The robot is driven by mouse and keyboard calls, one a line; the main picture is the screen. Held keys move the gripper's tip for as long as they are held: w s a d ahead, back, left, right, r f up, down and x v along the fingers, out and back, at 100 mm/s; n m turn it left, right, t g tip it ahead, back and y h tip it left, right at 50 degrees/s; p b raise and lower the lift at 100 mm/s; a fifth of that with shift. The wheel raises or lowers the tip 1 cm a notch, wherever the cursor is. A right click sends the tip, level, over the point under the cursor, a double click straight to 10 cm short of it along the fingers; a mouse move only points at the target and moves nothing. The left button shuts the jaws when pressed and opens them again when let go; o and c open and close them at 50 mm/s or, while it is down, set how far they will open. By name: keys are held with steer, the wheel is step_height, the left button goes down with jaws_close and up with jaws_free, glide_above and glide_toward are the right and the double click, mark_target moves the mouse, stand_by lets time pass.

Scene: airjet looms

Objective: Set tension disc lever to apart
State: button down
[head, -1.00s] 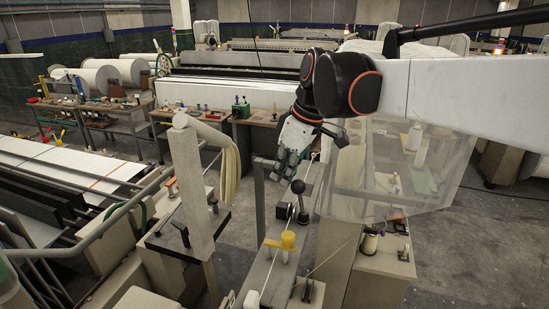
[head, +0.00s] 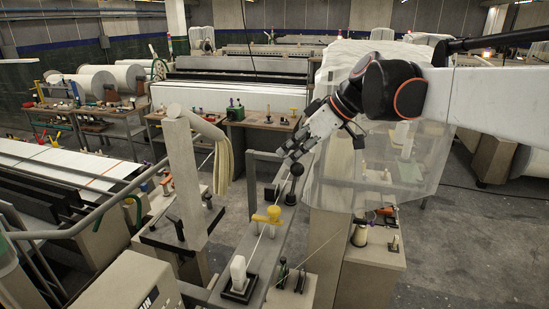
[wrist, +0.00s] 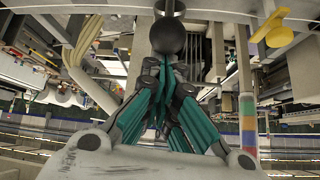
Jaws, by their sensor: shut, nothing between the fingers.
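A lever with a black ball knob (head: 297,169) stands on the narrow grey rail (head: 262,250). In the head view its knob leans slightly right of its dark base. A yellow handle (head: 268,215) sits on the same rail, nearer the camera. I cannot tell from any label which one is the tension disc lever. My gripper (head: 287,152) is shut and empty, close behind and above the knob. In the wrist view the knob (wrist: 168,36) is just beyond my shut fingertips (wrist: 167,66); contact is unclear. The yellow handle (wrist: 272,28) is at the upper right there.
A clear panel (head: 400,175) hangs right of the lever, close to my arm. A white block on a black base (head: 238,278) stands on the near rail. A beige post (head: 188,185) with hanging yarn (head: 223,165) is at left. Open floor lies at right.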

steer(key=s+d+f+t+y+b, duration=0.2)
steer(key=d+y+b, duration=0.4)
steer(key=d+b, duration=0.1)
steer(key=shift+s+d+f+b, duration=0.2)
steer(key=shift+d+f+b, duration=0.05)
steer(key=shift+f+b, duration=0.05)
steer(key=shift+f, duration=0.15)
stand_by(0.3)
step_height(320, 180, up, 4)
steer(key=w+a+p, duration=0.1)
steer(key=a+p, duration=0.1)
steer(key=p, duration=0.1)
steer(key=f+b+v, duration=0.1)
steer(key=b+v, duration=0.1)
steer(key=v, duration=0.8)
steer(key=shift+d, duration=0.2)
steer(key=shift+f, duration=0.1)
